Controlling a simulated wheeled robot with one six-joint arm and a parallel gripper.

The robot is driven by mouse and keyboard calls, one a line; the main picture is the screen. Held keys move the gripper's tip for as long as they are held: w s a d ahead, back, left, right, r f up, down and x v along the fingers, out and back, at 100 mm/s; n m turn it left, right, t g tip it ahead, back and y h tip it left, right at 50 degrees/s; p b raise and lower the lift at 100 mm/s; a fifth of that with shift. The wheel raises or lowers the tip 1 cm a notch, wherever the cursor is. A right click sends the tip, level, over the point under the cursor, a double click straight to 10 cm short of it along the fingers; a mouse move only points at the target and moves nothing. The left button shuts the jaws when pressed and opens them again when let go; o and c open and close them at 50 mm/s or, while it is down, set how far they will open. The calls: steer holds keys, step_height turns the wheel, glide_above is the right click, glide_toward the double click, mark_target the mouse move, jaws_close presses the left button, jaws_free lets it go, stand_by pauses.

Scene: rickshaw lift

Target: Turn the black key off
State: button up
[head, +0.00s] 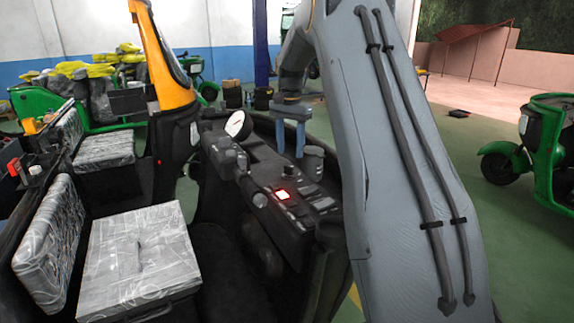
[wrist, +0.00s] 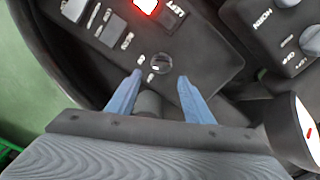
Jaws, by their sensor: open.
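The black key (wrist: 160,63) is a small round black knob on the dark dashboard panel, with white marks beside it in the wrist view. In the head view, a small dark knob (head: 289,171) on the dashboard appears to be the same key. My gripper (wrist: 160,77) is open, its two blue fingers spread apart, with the key showing just past the gap between the tips. In the head view my gripper (head: 290,155) points down over the dashboard, above the key. I cannot tell the exact height of the tips over the panel.
The dashboard has a lit red switch (head: 282,194) and several dark switches around it. A grey cylinder (head: 313,160) stands close to my fingers. A plastic-wrapped seat (head: 140,250) lies below left.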

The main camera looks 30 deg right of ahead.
mark_target(288, 166)
steer(key=f, duration=0.1)
steer(key=f+p, duration=0.1)
steer(key=f, duration=0.3)
steer(key=shift+a+p, duration=0.35)
steer(key=shift+p, duration=0.05)
steer(key=shift+d+f, duration=0.1)
steer(key=shift+f, duration=0.75)
steer(key=c, duration=1)
steer(key=shift+c, duration=0.2)
steer(key=shift+n, duration=0.4)
steer(key=n+b, duration=0.1)
steer(key=n, duration=0.4)
steer(key=n+b, duration=0.1)
steer(key=n, duration=0.5)
steer(key=shift+r, duration=0.15)
